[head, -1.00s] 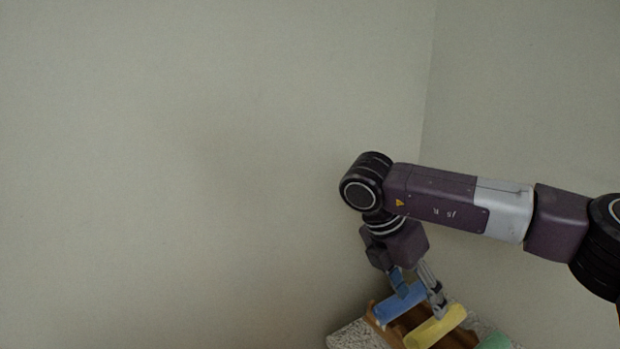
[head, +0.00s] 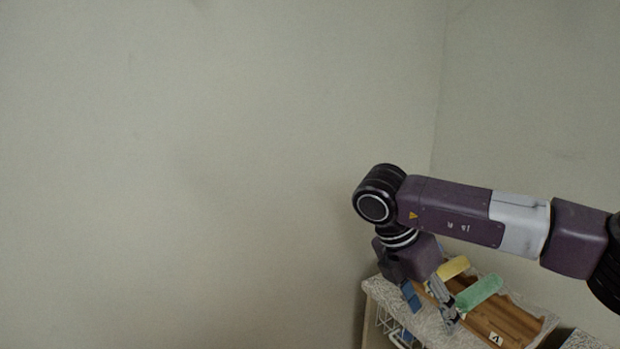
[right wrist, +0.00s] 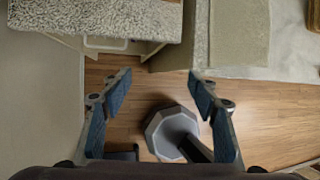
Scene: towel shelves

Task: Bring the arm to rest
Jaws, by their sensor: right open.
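My right gripper (head: 431,308) is open and points down by the front left side of the shelf unit, with its arm coming in from the right. A yellow rolled towel (head: 453,267) and a green rolled towel (head: 480,292) lie on a brown wooden rack (head: 505,317). My wrist and fingers cover part of the rack. My left gripper is not in view.
The rack sits on a speckled shelf top (head: 384,290), which also shows in the right wrist view (right wrist: 100,16). A wire basket (head: 387,326) is below its edge. Another speckled top (head: 583,341) is at lower right. Bare wall (head: 180,170) fills the left.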

